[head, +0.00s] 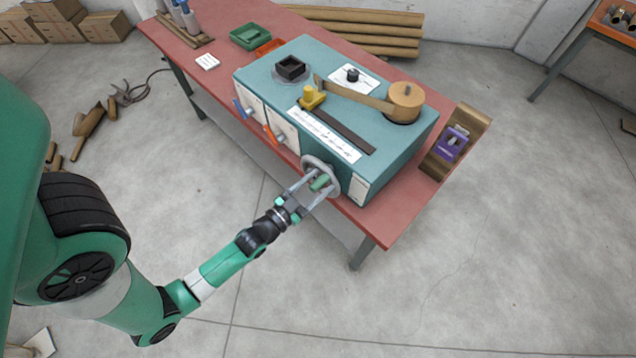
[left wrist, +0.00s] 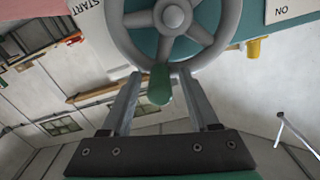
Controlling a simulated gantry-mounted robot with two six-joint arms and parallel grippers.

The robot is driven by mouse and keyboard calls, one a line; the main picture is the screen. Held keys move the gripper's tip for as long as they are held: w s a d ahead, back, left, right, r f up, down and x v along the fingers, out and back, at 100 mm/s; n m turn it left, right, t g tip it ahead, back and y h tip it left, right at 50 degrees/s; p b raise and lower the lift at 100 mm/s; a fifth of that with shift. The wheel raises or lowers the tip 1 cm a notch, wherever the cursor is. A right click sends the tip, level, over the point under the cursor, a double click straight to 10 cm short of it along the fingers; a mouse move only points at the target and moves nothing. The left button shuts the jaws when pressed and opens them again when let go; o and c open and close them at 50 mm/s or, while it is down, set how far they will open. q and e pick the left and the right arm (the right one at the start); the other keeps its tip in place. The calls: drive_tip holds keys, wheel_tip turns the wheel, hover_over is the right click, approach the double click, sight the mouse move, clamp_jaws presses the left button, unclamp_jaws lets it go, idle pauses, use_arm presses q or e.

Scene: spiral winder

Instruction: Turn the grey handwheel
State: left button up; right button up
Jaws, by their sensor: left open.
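The grey handwheel (head: 312,158) is on the front of the teal winder box, near its right corner. In the left wrist view the wheel (left wrist: 173,17) shows its hub, spokes and rim at the top. A green handle (left wrist: 159,86) sticks out from the lower rim towards the camera; it also shows in the head view (head: 320,183). My left gripper (head: 320,180) is at the wheel with its jaws open. In the left wrist view its two fingers (left wrist: 160,76) stand on either side of the handle, with gaps visible. My right gripper is in neither view.
The winder box (head: 345,105) stands on a red table (head: 405,225). On the box are a wooden arm with a drum (head: 405,97) and a yellow block (head: 312,97). Blue (head: 240,108) and orange levers (head: 268,133) project from the front, left of the wheel. A purple item (head: 452,145) sits to the right.

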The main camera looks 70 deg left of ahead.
use_arm(q)
drive_tip(key=shift+c, duration=0.2)
clamp_jaws()
drive_tip(key=shift+w, duration=0.1)
idle(1.2)
